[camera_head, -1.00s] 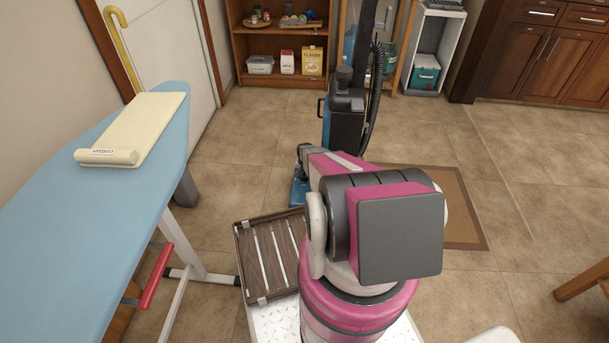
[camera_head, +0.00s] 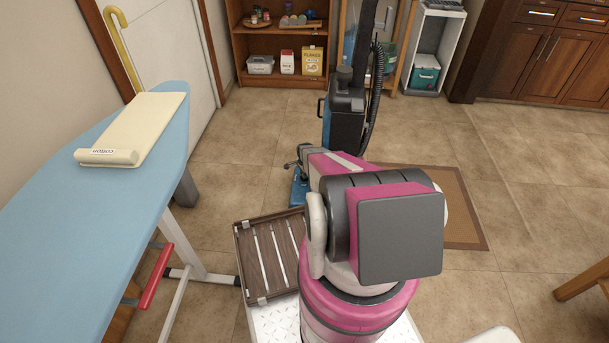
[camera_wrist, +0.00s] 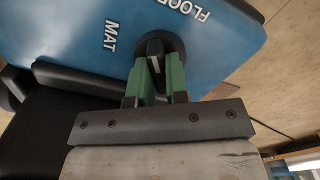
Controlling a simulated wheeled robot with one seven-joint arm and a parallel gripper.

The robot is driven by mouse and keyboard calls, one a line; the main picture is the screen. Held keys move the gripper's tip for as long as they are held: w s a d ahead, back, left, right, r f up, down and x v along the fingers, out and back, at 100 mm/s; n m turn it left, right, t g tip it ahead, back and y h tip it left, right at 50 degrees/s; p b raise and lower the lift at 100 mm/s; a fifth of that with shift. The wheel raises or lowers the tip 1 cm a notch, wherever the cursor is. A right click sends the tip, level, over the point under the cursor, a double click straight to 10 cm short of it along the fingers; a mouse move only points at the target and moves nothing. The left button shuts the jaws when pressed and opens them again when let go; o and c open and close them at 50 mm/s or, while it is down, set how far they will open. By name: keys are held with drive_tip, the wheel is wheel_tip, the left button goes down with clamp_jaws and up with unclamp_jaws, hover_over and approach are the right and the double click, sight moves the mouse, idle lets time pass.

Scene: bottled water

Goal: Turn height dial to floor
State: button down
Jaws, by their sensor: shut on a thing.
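The upright vacuum cleaner (camera_head: 345,115) stands on the tiled floor in the head view, its blue foot (camera_head: 299,192) partly hidden by my arm. In the wrist view the blue top of the foot (camera_wrist: 65,40) fills the upper part, with the white words MAT and FLOOR beside a dark height dial (camera_wrist: 155,46). MAT is left of the dial and FLOOR is above and right of it. My gripper (camera_wrist: 157,68) has its green fingers shut on the raised grip of the dial. The fingers hide part of the dial, and I cannot tell exactly where it points.
An ironing board (camera_head: 60,215) stands at the left. A brown mat (camera_head: 467,215) lies right of my arm. Shelves (camera_head: 275,45) stand at the back wall. The floor at right is mostly clear.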

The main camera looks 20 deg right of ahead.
drive_tip(key=m, duration=0.6)
drive_tip(key=shift+m, duration=0.4)
idle(0.3)
drive_tip(key=c, duration=1.1)
unclamp_jaws()
drive_tip(key=shift+r, duration=0.1)
wheel_tip(320, 180, up, 11)
drive_tip(key=shift+f, duration=0.2)
